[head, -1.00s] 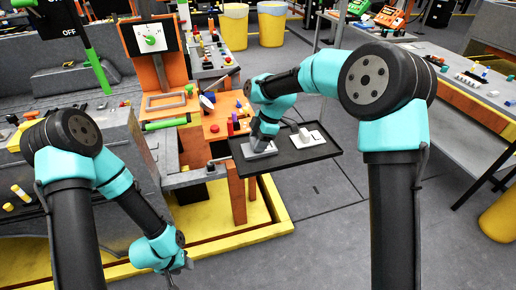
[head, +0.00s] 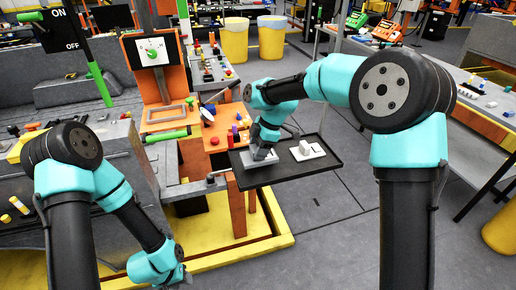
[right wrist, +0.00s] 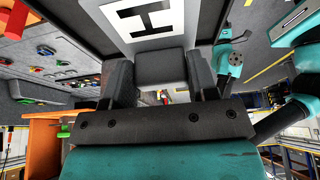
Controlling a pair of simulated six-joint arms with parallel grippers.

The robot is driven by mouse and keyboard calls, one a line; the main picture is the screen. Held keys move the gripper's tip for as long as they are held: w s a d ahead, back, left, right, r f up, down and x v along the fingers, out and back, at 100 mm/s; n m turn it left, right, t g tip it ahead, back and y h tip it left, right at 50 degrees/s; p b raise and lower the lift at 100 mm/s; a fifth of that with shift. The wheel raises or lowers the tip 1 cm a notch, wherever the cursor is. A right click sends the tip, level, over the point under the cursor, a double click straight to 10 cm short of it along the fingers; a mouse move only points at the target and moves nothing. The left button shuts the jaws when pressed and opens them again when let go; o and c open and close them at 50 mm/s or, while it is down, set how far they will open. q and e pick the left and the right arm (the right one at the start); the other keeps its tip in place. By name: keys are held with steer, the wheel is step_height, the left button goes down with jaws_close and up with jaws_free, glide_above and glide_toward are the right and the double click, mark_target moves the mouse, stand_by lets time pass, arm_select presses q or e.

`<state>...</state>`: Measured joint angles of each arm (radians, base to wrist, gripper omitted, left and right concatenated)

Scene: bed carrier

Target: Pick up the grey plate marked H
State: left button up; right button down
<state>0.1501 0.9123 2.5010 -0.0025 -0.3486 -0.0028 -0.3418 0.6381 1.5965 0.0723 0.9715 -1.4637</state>
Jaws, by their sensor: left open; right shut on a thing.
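The grey plate marked H (right wrist: 145,20) shows at the top of the right wrist view, with a black H on a pale face and a grey block handle (right wrist: 160,66). My right gripper (head: 262,154) is shut on that handle, one finger on each side. In the head view the plate (head: 258,160) is at the left part of a black tray (head: 310,172), mostly hidden by the gripper. I cannot tell whether it touches the tray. My left gripper (head: 180,280) is open and empty, low near the bottom edge.
A second pale plate with a block handle (head: 307,150) lies on the tray, right of my right gripper. An orange workstation (head: 195,150) with coloured pegs stands left of the tray. Grey floor is free to the tray's right.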

steer(key=s+a+r, duration=0.1)
steer(key=s, duration=1.3)
steer(key=shift+a+r, duration=0.2)
steer(key=shift+r, duration=0.05)
